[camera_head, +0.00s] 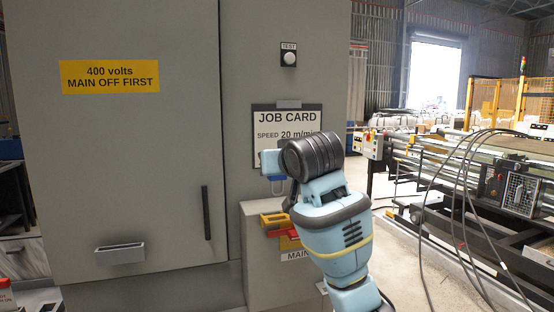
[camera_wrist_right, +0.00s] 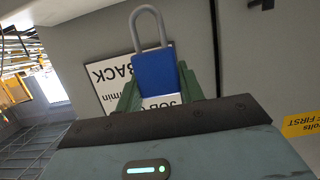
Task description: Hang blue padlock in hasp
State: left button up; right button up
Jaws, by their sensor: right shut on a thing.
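The blue padlock (camera_wrist_right: 154,72) has a grey shackle, which shows closed in a loop at the top of the right wrist view. My right gripper (camera_wrist_right: 160,90) is shut on its body, one green finger at each side. In the head view my right gripper (camera_head: 272,163) is in front of the job card, above the main switch; only a little blue shows below it, and the padlock is mostly hidden. A yellow part (camera_head: 273,219), perhaps the hasp, sits with a red part (camera_head: 289,242) on the grey switch box, partly behind my right arm. My left gripper is not in view.
The job card (camera_head: 290,122) is on the cabinet face behind my right gripper, with a test button (camera_head: 289,58) above. The grey cabinet door (camera_head: 140,170) has a black handle (camera_head: 206,212). Cables (camera_head: 455,200) and machinery stand at the right.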

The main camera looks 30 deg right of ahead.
aim_at(278, 182)
jog(key=shift+f, duration=2.1)
jog(key=shift+f, duration=2.55)
dwell(0.5)
jog(key=o, duration=1.1)
jog(key=v, duration=0.8)
jog(key=shift+f, duration=0.1)
